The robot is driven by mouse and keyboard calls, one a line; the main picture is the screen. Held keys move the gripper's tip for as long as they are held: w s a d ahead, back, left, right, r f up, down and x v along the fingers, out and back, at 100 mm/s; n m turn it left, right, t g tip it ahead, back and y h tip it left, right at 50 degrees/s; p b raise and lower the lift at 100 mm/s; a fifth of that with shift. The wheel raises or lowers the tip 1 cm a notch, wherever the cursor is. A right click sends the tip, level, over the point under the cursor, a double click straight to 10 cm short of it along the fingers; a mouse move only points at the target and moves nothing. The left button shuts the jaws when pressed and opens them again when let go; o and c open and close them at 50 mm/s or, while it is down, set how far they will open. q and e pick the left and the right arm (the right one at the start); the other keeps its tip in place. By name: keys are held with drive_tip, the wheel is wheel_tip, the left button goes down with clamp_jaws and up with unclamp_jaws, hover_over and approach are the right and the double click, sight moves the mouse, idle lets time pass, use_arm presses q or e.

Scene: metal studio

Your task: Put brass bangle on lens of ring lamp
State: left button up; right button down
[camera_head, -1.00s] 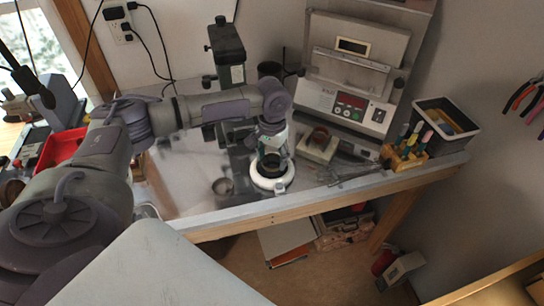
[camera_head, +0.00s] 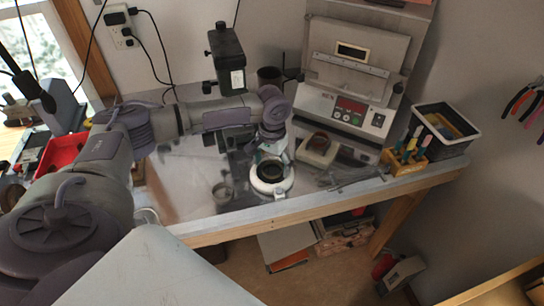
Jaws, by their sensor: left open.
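The ring lamp (camera_head: 271,189) is a white ring around a dark round lens, lying near the front edge of the bench. A thin, dark brassy ring, which looks like the brass bangle (camera_head: 270,178), shows inside the white ring, seemingly on the lens. My left gripper (camera_head: 271,158) is open, pointing down just above the far side of the lamp. Its fingers hide part of the far rim, and I cannot tell whether they still touch the bangle. My right gripper is not in view.
Right of the lamp stands a beige block with a brown ring-shaped part (camera_head: 319,140). Behind it is a grey machine (camera_head: 345,112) with a red display. Tools and a black bin (camera_head: 446,128) are at the right.

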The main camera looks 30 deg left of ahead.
use_arm(q)
wheel_tip(320, 180, up, 12)
drive_tip(key=b, duration=0.2)
drive_tip(key=shift+w, duration=0.1)
idle(0.4)
